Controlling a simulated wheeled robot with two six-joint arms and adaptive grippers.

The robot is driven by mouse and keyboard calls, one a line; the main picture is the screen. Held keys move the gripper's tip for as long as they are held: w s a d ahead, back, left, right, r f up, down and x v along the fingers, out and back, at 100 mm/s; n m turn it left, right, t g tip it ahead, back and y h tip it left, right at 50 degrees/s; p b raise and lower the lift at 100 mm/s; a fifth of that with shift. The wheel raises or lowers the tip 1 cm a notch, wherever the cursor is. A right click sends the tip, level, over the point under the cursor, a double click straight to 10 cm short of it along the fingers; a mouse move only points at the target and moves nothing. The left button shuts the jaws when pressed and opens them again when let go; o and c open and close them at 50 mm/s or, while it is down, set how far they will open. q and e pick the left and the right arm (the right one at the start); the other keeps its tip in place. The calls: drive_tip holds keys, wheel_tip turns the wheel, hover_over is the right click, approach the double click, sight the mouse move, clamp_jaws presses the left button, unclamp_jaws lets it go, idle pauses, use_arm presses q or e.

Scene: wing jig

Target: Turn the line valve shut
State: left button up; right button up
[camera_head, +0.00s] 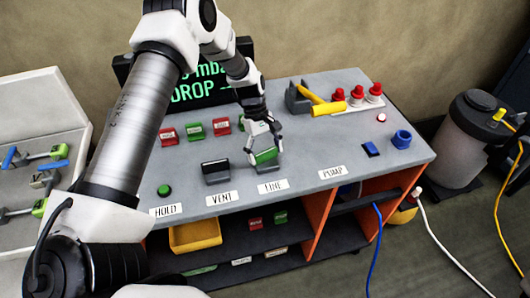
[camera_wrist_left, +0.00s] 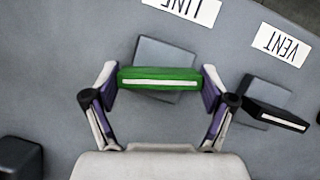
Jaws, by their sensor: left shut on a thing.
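The line valve has a green handle (camera_head: 266,157) with a pale stripe, on a grey square base behind the LINE label (camera_head: 273,186). My left gripper (camera_head: 263,146) comes down on it from above. In the left wrist view the green handle (camera_wrist_left: 160,78) lies crosswise between the two fingers of the left gripper (camera_wrist_left: 160,88), one at each end, and the gripper is shut on it. The grey base (camera_wrist_left: 163,52) shows partly beneath the handle. My right gripper is not in view.
The black-handled vent valve (camera_head: 215,172) stands close to the left, behind the VENT label (camera_head: 222,198). A yellow-handled valve (camera_head: 322,105) and red knobs (camera_head: 356,93) are at the back right. Red and green blocks (camera_head: 194,131) stand behind. A green button (camera_head: 164,190) is at the front left.

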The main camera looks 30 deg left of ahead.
use_arm(q)
drive_tip(key=shift+m+g+y, duration=0.3)
drive_tip(key=shift+m+g, duration=0.3)
drive_tip(key=shift+m, duration=1)
drive_tip(key=shift+b, duration=0.3)
drive_tip(key=o, duration=1)
drive_tip(key=shift+d, duration=0.1)
drive_tip(key=v, duration=1.2)
drive_tip(key=shift+d, duration=0.15)
